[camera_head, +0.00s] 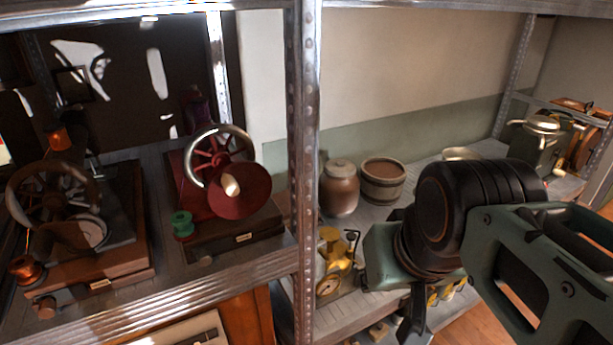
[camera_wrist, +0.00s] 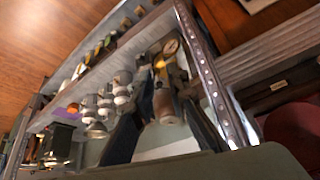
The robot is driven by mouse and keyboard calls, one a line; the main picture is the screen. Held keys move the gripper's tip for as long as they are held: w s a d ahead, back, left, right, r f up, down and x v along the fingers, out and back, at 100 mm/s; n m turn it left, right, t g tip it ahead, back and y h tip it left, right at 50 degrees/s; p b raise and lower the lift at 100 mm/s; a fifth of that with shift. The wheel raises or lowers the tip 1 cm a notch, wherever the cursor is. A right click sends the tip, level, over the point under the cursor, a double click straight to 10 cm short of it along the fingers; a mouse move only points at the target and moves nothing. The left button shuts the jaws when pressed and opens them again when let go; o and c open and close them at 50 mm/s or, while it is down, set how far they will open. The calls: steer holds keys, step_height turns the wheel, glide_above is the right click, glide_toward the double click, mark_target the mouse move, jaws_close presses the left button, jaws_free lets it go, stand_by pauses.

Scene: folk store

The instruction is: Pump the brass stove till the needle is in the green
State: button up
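The brass stove (camera_head: 335,262) stands on the lower shelf, just right of the metal post in the head view. A round pale gauge (camera_head: 328,286) is on its front; its needle and any green zone are too small to read. A dark handle-like part rises at the stove's right. In the wrist view the gauge (camera_wrist: 171,46) and some brass (camera_wrist: 160,63) show beyond my fingers, tilted. My gripper (camera_head: 412,318) is right of the stove, apart from it, and largely hidden by my wrist. In the wrist view my gripper (camera_wrist: 160,112) has its fingers spread, with nothing held.
A perforated metal post (camera_head: 303,170) stands close left of the stove. A brown jar (camera_head: 340,190) and a banded wooden tub (camera_head: 383,181) stand behind it. A green-grey appliance (camera_head: 540,140) is far right.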

jaws_close()
stand_by(1.0)
